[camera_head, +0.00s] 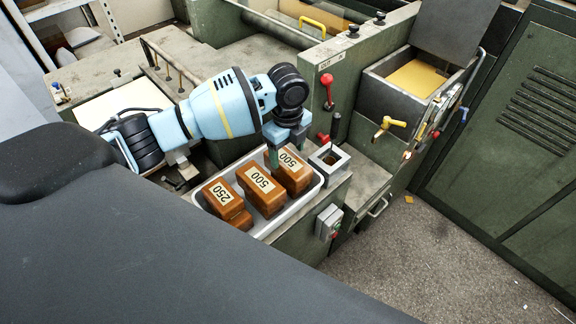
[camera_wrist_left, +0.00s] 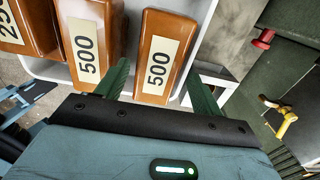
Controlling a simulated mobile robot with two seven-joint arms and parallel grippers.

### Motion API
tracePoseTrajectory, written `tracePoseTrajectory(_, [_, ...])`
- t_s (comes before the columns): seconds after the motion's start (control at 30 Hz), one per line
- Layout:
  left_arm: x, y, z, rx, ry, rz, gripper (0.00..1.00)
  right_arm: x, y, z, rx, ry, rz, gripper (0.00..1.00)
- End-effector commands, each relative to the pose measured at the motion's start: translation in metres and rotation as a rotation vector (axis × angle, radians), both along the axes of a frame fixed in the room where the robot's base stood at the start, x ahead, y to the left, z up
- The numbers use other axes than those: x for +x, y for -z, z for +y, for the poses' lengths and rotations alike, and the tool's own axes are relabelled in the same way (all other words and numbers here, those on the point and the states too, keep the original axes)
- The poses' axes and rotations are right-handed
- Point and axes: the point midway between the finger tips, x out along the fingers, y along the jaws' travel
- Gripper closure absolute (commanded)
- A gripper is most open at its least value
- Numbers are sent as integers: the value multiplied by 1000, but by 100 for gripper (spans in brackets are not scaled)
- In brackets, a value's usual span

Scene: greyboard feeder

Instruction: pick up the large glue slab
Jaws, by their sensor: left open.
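Amber-brown glue slabs sit in a light grey tray (camera_head: 265,232). Two stacks bear "500" labels: the middle one (camera_head: 262,188) and the right one (camera_head: 292,172). A smaller slab (camera_head: 221,196) labelled "250" lies on the left, over another brown slab. My left gripper (camera_head: 286,150) is open above the right "500" slab. In the left wrist view its green fingers (camera_wrist_left: 160,88) stand on either side of that slab (camera_wrist_left: 165,48), with the middle "500" slab (camera_wrist_left: 92,40) left of them. I cannot tell whether the fingers touch it. My right gripper is not in view.
A square metal well (camera_head: 329,160) with an upright rod stands just right of the tray. Behind it are a green machine panel with a red lever (camera_head: 327,84) and an open tank (camera_head: 412,78) with a yellow tap (camera_head: 388,126). Open floor (camera_head: 420,245) lies at the lower right.

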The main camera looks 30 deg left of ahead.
Motion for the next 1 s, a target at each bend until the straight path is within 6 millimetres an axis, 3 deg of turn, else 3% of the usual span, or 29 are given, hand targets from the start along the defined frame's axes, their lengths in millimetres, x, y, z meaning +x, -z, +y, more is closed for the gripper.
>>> tracePoseTrajectory(0.2, [-1,7,-1,0,1,1,33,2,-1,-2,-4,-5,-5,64])
tracePoseTrajectory(0.53, [-4,50,-2,1,1,2,33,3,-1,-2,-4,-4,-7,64])
tracePoseTrajectory(0.83, [-3,54,-2,0,1,-1,33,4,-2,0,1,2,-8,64])
tracePoseTrajectory(1.0, [-3,54,-2,0,1,-1,52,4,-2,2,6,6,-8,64])
